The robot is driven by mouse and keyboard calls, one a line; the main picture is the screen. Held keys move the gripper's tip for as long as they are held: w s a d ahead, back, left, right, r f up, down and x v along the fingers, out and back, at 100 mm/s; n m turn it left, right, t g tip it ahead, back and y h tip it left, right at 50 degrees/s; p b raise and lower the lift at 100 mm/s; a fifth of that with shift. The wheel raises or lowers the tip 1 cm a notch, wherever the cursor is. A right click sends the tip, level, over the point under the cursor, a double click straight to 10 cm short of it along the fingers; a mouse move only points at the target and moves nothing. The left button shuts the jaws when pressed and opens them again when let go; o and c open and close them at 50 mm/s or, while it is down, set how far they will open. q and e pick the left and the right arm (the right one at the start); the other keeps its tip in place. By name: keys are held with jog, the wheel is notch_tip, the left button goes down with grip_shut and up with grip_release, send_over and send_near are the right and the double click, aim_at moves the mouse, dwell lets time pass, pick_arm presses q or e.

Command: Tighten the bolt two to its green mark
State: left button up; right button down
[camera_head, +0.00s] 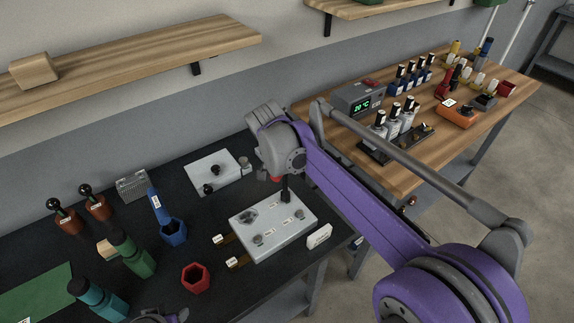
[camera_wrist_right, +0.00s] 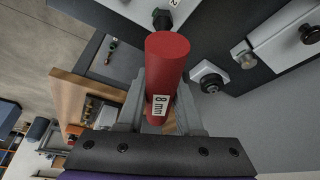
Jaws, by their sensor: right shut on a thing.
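My right gripper (camera_wrist_right: 160,112) is shut on a red tool (camera_wrist_right: 167,65) labelled "8 mm". In the head view my right gripper is over the far right part of a light grey plate (camera_head: 285,236), and the tool's dark shaft (camera_head: 286,191) points down to it. The plate carries bolts, one near its front (camera_head: 258,240), and small white labels. In the wrist view a dark hex piece (camera_wrist_right: 162,17) shows beyond the tool's end; I cannot tell whether the tool is seated on a bolt. Bolt two's green mark cannot be made out. My left gripper's fingers are out of view.
A second grey plate (camera_head: 212,177) lies behind. A white label block (camera_head: 319,236) stands by the plate. A wooden table (camera_head: 400,178) with bottles is right.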

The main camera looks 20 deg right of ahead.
jog(key=shift+r, duration=0.1)
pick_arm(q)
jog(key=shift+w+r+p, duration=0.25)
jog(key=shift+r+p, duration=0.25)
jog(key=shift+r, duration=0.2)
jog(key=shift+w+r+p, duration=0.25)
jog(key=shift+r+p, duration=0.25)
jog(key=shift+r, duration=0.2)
pick_arm(e)
jog(key=shift+r, duration=1.6)
jog(key=shift+r+p, duration=0.3)
jog(key=shift+r, duration=0.2)
notch_tip(320, 180, up, 4)
jog(key=shift+w+r+p, duration=0.1)
jog(key=shift+w+p, duration=0.05)
jog(key=shift+p, duration=0.9)
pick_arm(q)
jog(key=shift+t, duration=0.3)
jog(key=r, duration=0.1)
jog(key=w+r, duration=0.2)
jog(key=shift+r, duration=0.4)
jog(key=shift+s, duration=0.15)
pick_arm(e)
jog(key=shift+f, duration=0.25)
